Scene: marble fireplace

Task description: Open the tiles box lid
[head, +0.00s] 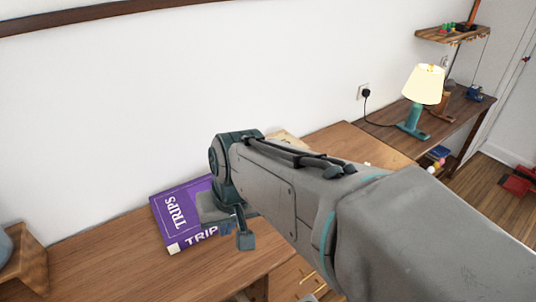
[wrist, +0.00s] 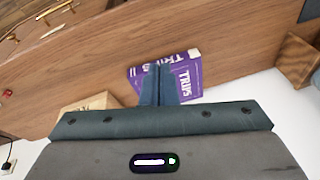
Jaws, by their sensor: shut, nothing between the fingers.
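A purple box or book (head: 172,218) with white "TRIPS" lettering lies on the wooden surface near the wall, partly hidden by my arm. It also shows in the wrist view (wrist: 190,80), just beyond my fingers. A pale wooden box (wrist: 88,103) with dark marks shows at the lower left of the wrist view, partly covered by my gripper body. A pale sliver behind my arm in the head view (head: 290,138) may be the same box; its lid is hardly visible. My gripper (wrist: 158,68) is shut and empty, its fingers overlapping the purple item in view; contact cannot be told.
A lamp (head: 424,85) stands on a desk (head: 455,115) at the right, its cord running to a wall socket. A small wooden shelf (head: 455,34) hangs above. A wooden block-like object (head: 24,262) stands at the left. The wooden top (head: 115,255) is bare around the purple item.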

